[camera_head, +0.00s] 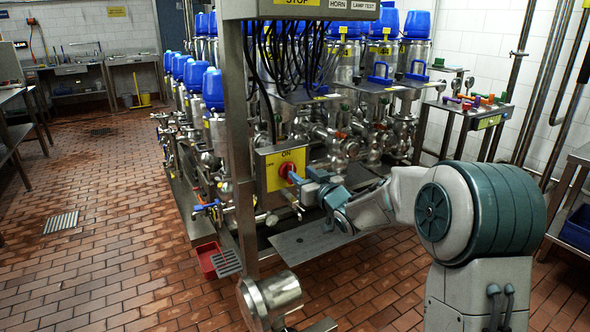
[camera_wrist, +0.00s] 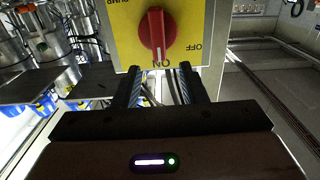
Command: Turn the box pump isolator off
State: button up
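The box pump isolator is a grey box with a yellow plate (camera_head: 272,180) on the upright post in the head view. Its red knob (camera_head: 286,170) sits under the word ON. In the wrist view the yellow plate (camera_wrist: 127,42) appears upside down, and the white mark on the red knob (camera_wrist: 157,30) lines up with ON; OFF is to the right. My gripper (camera_wrist: 160,72) is open, its two fingers apart and pointing at the plate just beside the knob's ON end. Nothing is seen between the fingertips. In the head view my gripper (camera_head: 299,178) is close to the knob; contact cannot be told.
A steel post (camera_head: 240,130) carries the isolator. Pipework and valves with blue caps (camera_head: 213,88) stand behind it. A steel plate (camera_head: 312,238) lies below my gripper, and a red tray (camera_head: 207,261) is on the floor. The tiled floor (camera_head: 100,220) at left is mostly clear.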

aim_at(292, 167)
jog(key=shift+x, duration=2.4)
grip_shut()
